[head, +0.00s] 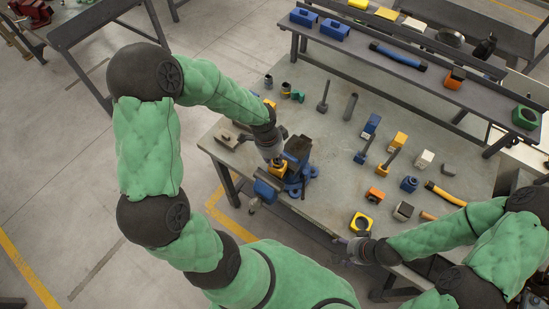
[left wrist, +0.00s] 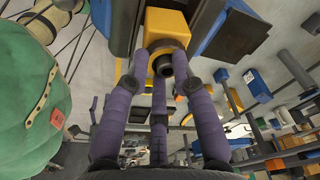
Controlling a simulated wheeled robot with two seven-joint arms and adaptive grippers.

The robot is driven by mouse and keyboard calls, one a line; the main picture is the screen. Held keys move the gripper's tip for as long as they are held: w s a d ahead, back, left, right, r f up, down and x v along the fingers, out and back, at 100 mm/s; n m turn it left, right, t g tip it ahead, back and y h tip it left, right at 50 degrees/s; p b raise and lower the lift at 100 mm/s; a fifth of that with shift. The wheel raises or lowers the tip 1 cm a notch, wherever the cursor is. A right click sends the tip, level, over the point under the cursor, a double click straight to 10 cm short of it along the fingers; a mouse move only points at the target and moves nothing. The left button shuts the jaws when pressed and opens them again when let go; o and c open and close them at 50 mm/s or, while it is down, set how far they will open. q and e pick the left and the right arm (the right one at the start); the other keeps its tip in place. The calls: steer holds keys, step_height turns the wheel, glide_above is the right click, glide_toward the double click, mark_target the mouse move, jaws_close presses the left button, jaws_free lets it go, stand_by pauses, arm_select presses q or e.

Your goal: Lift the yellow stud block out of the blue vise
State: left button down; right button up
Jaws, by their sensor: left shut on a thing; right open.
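The yellow stud block (head: 279,170) is at the blue vise (head: 265,190), near the table's left front edge. In the left wrist view the block (left wrist: 167,24) shows a dark round stud (left wrist: 163,66) pointing toward my palm. My left gripper (head: 274,160) is shut on this stud; its purple fingers (left wrist: 164,62) close around it. Vise parts (left wrist: 238,38) flank the block in that view. Whether the block's lower part sits between the jaws is hidden. My right gripper (head: 358,248) is open and empty by the table's front edge.
The grey table (head: 325,150) holds several loose parts: a grey cylinder (head: 350,106), a yellow block with a dark hole (head: 361,222), an orange block (head: 375,195) and a blue cylinder (head: 409,184). A dark shelf (head: 400,50) runs along the back.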

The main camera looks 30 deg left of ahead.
arm_select(q)
steer(key=shift+r+p, duration=1.55)
steer(key=shift+r, duration=0.6)
